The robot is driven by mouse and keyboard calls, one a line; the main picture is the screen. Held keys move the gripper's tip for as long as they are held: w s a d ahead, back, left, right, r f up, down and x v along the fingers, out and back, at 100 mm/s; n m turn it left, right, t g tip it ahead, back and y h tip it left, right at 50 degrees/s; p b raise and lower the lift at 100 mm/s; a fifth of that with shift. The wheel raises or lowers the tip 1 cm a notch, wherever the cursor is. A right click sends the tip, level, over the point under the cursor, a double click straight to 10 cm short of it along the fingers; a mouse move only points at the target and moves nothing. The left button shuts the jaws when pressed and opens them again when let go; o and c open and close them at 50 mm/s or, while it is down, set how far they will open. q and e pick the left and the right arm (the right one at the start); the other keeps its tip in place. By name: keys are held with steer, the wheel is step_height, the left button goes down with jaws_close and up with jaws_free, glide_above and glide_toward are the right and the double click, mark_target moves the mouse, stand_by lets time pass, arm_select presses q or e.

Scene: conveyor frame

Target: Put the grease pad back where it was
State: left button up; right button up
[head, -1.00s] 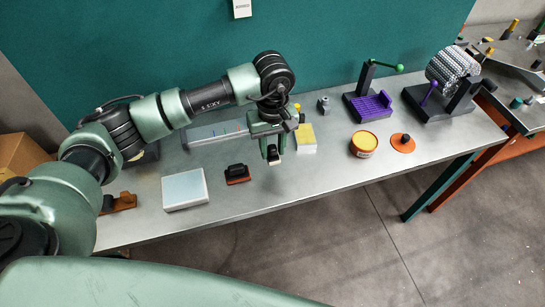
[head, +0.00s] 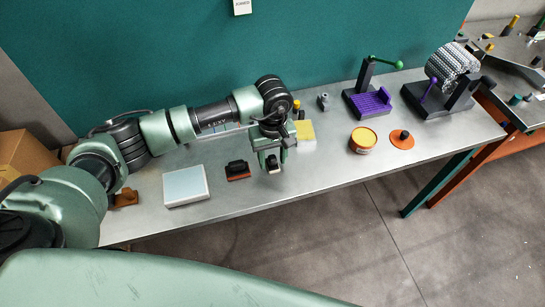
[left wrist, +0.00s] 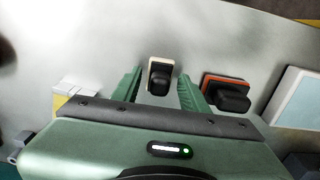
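A small pad with a cream base and a black handle (left wrist: 160,78) stands between the two fingers of my left gripper (left wrist: 160,88). Gaps show on both sides of it in the left wrist view. In the head view this pad (head: 272,165) is at the tip of my left gripper (head: 272,157), low over or on the front middle of the table. A similar pad with an orange-red base and black handle (head: 237,170) lies just left of it; it also shows in the left wrist view (left wrist: 228,95). No label tells which is the grease pad. My right gripper is out of view.
A pale blue-topped block (head: 185,185) lies left. A yellow-topped block (head: 305,134) stands right behind the gripper. An orange tin (head: 363,141), an orange lid (head: 402,139) and a purple fixture (head: 370,102) stand further right. The table's front strip is clear.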

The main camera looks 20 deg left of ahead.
mark_target(273, 157)
arm_select(q)
steer(key=shift+r, duration=0.1)
steer(key=shift+r+p, duration=0.2)
steer(key=shift+p, duration=0.15)
step_height(273, 157, up, 12)
steer(key=b, duration=0.3)
steer(key=shift+b, duration=0.3)
steer(key=shift+f, duration=0.15)
